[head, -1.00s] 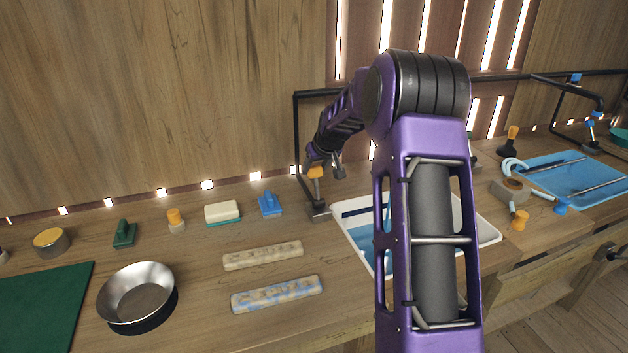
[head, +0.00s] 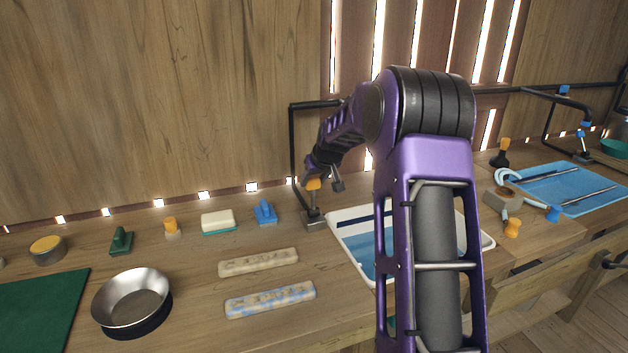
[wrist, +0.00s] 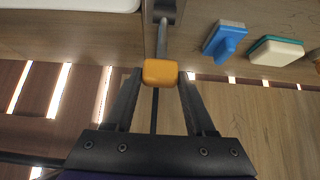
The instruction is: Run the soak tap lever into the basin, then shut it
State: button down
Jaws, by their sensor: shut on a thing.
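The soak tap lever is an upright metal stem with an orange knob (head: 313,184), rising from a grey base (head: 314,220) at the basin's left back corner. The basin (head: 352,258) is a white-rimmed tray with blue inside; my arm hides its middle. My gripper (head: 322,178) is at the lever's top, shut on the orange knob. In the wrist view the knob (wrist: 160,72) sits between the two fingertips of my gripper (wrist: 160,80), with the stem running up to the base. A black pipe (head: 293,150) stands behind the lever. I cannot tell whether water flows.
A blue-handled tool (head: 265,212) and a cream-topped sponge (head: 218,221) lie left of the lever. Two patterned bars (head: 258,262) and a metal bowl (head: 132,297) are nearer the front. A blue tray (head: 570,188) with rods lies at the right. Bare bench lies between bars and basin.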

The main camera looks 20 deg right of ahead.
jog(key=shift+s+f, duration=0.15)
jog(key=shift+f, duration=0.15)
jog(key=shift+c, duration=1.2)
grip_release()
jog(key=shift+r, duration=0.1)
jog(key=shift+r, duration=0.15)
jog(key=shift+s+r, duration=0.1)
jog(key=shift+r, duration=0.2)
jog(key=p+v, duration=0.1)
jog(key=v, duration=1.5)
jog(key=shift+s, duration=0.25)
jog(key=shift+r, duration=0.1)
